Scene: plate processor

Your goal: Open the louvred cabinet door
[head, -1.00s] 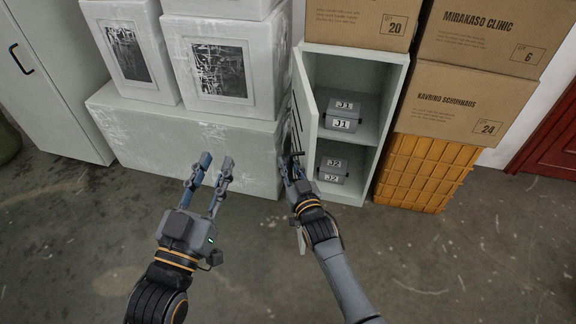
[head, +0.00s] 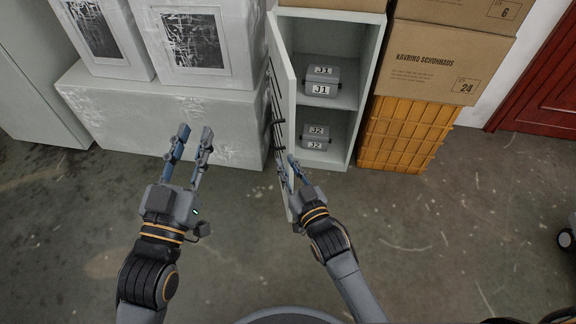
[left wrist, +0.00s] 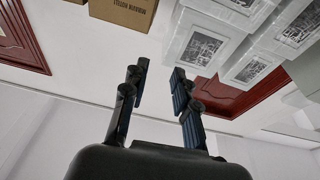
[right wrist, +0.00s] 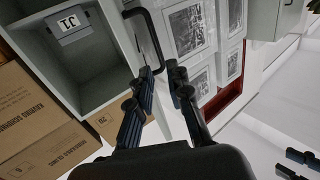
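The louvred door (head: 284,105) of the grey cabinet (head: 353,122) stands swung out at the cabinet's left side, nearly edge-on in the head view. Its dark slats and black bar handle (head: 278,121) face left. The handle also shows in the right wrist view (right wrist: 149,36). My right gripper (head: 287,162) is low beside the door, with its fingers slightly apart near one end of the handle. I cannot tell whether they touch it. My left gripper (head: 196,130) is open and empty, left of the door, above the floor.
Grey boxes labelled J1 (head: 321,82) and J2 (head: 315,137) sit on the cabinet's shelves. An orange crate (head: 402,135) under cardboard boxes (head: 430,62) stands at right. White wrapped boxes (head: 165,125) stand at left. The floor in front is clear.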

